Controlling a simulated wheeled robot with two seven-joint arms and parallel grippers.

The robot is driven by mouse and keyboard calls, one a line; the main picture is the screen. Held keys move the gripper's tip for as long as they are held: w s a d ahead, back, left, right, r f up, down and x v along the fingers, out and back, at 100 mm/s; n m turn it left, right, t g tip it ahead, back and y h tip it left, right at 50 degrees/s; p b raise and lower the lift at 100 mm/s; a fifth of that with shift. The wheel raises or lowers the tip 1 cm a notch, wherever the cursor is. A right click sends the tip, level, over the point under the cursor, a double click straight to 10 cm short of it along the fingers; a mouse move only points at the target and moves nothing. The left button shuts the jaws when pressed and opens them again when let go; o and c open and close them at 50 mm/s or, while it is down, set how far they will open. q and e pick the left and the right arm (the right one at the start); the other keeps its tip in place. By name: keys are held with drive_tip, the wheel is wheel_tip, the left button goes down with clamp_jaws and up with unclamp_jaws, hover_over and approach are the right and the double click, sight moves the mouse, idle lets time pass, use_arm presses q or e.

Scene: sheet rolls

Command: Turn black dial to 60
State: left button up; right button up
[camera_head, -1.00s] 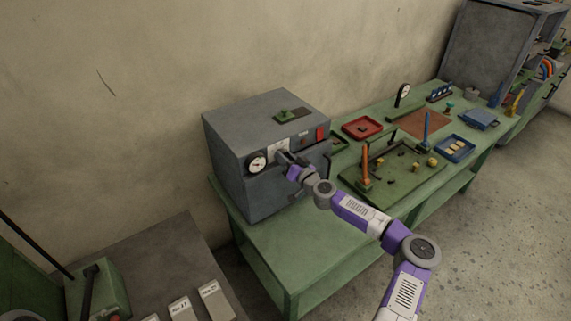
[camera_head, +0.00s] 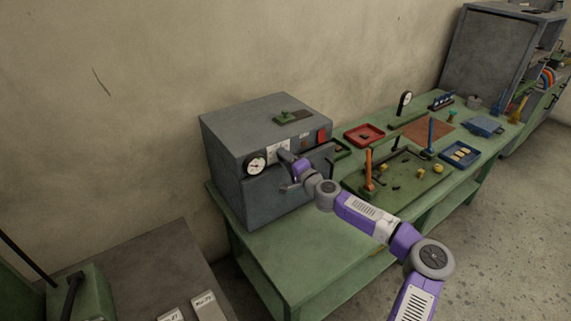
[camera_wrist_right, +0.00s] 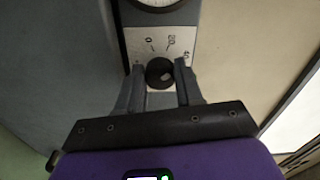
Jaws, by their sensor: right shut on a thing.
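The black dial (camera_wrist_right: 160,73) is a small round knob on a white scale plate (camera_wrist_right: 142,46) on the front of the grey box (camera_head: 235,150). The numbers 0, 20 and 40 can be read on the plate in the wrist view; the rest is hidden. A light mark shows on the dial's face, but I cannot tell which number it points to. My right gripper (camera_wrist_right: 158,78) is shut on the dial, one finger on each side. In the head view my right gripper (camera_head: 284,157) covers the dial. My left gripper is not in view.
A round white gauge (camera_head: 255,164) sits left of the plate, and a red switch (camera_head: 321,135) to its right. The green bench (camera_head: 310,255) carries a red tray (camera_head: 364,135), a blue tray (camera_head: 461,153) and a green fixture board (camera_head: 408,190). The bench front is clear.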

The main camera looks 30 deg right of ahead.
drive_tip(key=m+b, duration=0.3)
drive_tip(key=m, duration=0.8)
drive_tip(key=shift+r, duration=0.1)
drive_tip(key=shift+m, duration=0.4)
drive_tip(key=o, duration=1)
drive_tip(key=shift+o, duration=0.2)
drive_tip(key=s, duration=0.7)
drive_tip(key=shift+s+d, duration=0.3)
drive_tip(key=shift+d, duration=0.05)
